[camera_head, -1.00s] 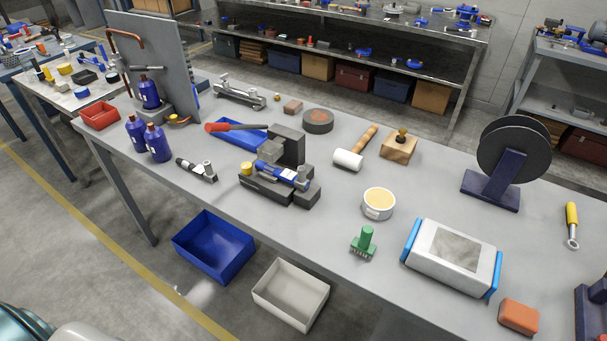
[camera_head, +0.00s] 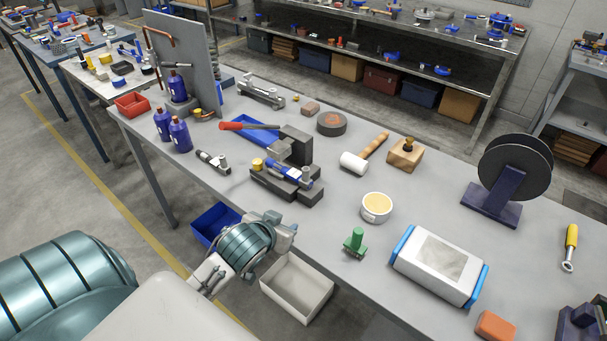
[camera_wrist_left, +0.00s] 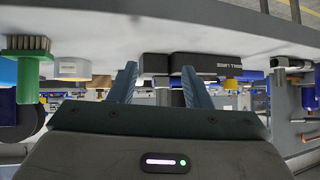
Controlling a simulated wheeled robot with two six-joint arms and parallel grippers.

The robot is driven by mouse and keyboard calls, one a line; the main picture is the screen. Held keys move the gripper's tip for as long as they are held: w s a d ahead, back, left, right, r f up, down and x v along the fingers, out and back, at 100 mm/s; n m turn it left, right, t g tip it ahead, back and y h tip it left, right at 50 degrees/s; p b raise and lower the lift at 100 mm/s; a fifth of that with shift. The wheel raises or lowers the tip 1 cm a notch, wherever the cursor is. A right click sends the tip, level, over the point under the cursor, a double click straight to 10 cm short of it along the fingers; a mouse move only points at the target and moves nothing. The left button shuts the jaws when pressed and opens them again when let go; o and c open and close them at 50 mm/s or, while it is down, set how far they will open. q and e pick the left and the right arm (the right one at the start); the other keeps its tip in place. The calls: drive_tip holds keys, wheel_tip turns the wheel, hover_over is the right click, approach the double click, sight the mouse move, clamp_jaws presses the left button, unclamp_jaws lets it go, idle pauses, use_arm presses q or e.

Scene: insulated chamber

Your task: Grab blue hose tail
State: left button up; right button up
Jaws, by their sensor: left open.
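A short blue hose piece (camera_head: 283,172) with metal fitting lies in the black fixture (camera_head: 305,196) near the table's front edge, in the head view. Which end is the tail is hard to tell. My left gripper (camera_head: 285,226) is in front of the table edge, below and apart from the fixture. In the left wrist view its two fingers (camera_wrist_left: 158,86) are spread, with nothing held between them. The fixture's dark blocks (camera_wrist_left: 205,66) show ahead in that upside-down view; the hose is not clear there. My right gripper is not in view.
A green brush (camera_head: 355,242) and a round tin (camera_head: 376,207) stand to the right, a metal fitting (camera_head: 213,161) to the left. A blue bin (camera_head: 213,222) and a white bin (camera_head: 296,288) sit below the edge.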

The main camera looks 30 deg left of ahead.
sight(304, 172)
use_arm(q)
drive_tip(key=w+a+r+t, duration=0.1)
drive_tip(key=w, duration=0.2)
drive_tip(key=w+a+r+t, duration=0.1)
drive_tip(key=w+r, duration=0.1)
drive_tip(key=w, duration=0.2)
drive_tip(key=w+r+t+p, duration=0.1)
drive_tip(key=w+r, duration=0.1)
drive_tip(key=w, duration=0.2)
drive_tip(key=shift+w+a+r+n, duration=0.15)
drive_tip(key=shift+a+r+n, duration=0.1)
drive_tip(key=shift+a+n, duration=0.15)
drive_tip(key=shift+w+a+f, duration=0.15)
drive_tip(key=shift+w+f, duration=0.05)
drive_tip(key=shift+w, duration=0.35)
drive_tip(key=p+x, duration=0.2)
drive_tip(key=x, duration=0.2)
drive_tip(key=shift+w+f, duration=0.15)
drive_tip(key=shift+f, duration=0.05)
drive_tip(key=shift+c, duration=1.3)
clamp_jaws()
